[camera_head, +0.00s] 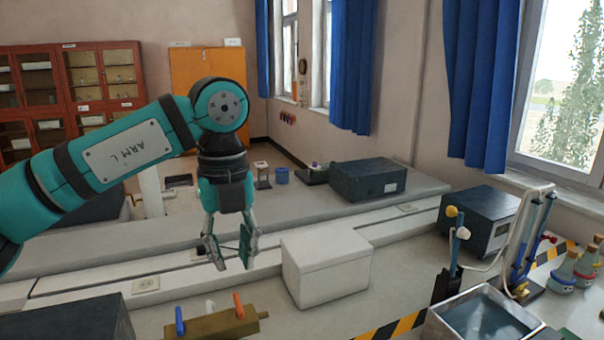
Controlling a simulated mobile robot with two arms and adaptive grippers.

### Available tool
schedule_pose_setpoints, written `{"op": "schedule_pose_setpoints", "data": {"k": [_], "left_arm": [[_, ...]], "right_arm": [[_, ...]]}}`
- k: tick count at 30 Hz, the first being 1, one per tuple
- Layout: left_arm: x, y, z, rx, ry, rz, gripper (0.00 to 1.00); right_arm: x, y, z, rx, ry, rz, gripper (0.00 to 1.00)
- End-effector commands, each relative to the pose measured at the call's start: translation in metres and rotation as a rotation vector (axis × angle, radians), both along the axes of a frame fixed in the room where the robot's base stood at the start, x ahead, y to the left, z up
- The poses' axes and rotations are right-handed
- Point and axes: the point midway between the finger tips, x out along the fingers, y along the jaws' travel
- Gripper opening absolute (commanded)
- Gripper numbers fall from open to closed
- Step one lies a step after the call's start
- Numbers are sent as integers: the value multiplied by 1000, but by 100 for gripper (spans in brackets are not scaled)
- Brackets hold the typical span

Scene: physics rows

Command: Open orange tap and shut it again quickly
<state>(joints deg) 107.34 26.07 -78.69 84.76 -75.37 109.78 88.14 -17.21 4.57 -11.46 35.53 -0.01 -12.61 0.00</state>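A brass-coloured tap block (212,326) stands on the grey bench at the bottom of the head view. It carries an upright orange tap handle (239,306) and, to its left, an upright blue handle (180,320). Both handles lean slightly. My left gripper (232,265) hangs downward above and behind the block in the picture, its two fingers spread apart with nothing between them. It is clear of the orange handle. The lower part of the block is cut off by the picture edge. My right gripper is not in view.
A white box (326,268) stands right of the tap block. A dark box (70,322) is at the lower left. A metal basin (440,325), a blue-handled stand (456,245) and flasks (563,275) are to the right. Striped tape (400,325) marks the bench.

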Motion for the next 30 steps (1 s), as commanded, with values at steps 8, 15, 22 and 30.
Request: {"op": "schedule_pose_setpoints", "data": {"k": [8,15,22,30], "left_arm": [[-1,0,0,0,0,0,25],[-29,-6,1,0,-2,-3,25],[-62,-13,7,0,-2,-3,25],[-102,-21,14,2,-4,-3,25]], "right_arm": [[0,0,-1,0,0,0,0],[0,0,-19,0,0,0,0],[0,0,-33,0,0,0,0],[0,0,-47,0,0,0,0]]}}
